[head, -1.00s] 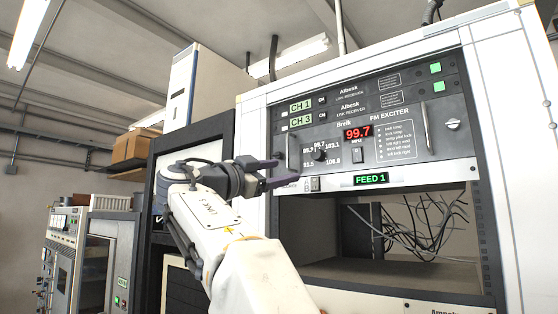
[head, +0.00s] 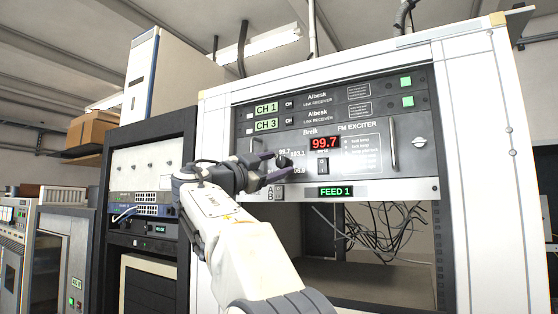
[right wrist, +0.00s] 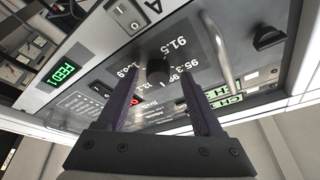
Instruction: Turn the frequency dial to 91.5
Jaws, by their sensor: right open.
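The frequency dial (head: 284,162) is a small black round knob on the grey FM exciter panel (head: 365,140). It also shows in the right wrist view (right wrist: 158,71), with 91.5 (right wrist: 167,43) printed beside it. The red display (head: 325,142) reads 99.7. My right gripper (head: 276,168) is open in front of the panel. In the right wrist view its two purple-grey fingers (right wrist: 159,82) stand either side of the dial, with gaps to it; I cannot tell how far their tips are from the panel. The fingers hide part of the printed scale. My left gripper is not in view.
A handle bar (right wrist: 222,52) juts out close to the dial in the right wrist view. A rocker switch (head: 322,166) sits right of the dial, and the green FEED 1 display (head: 336,191) is below. An open bay with loose cables (head: 385,230) lies under the panel.

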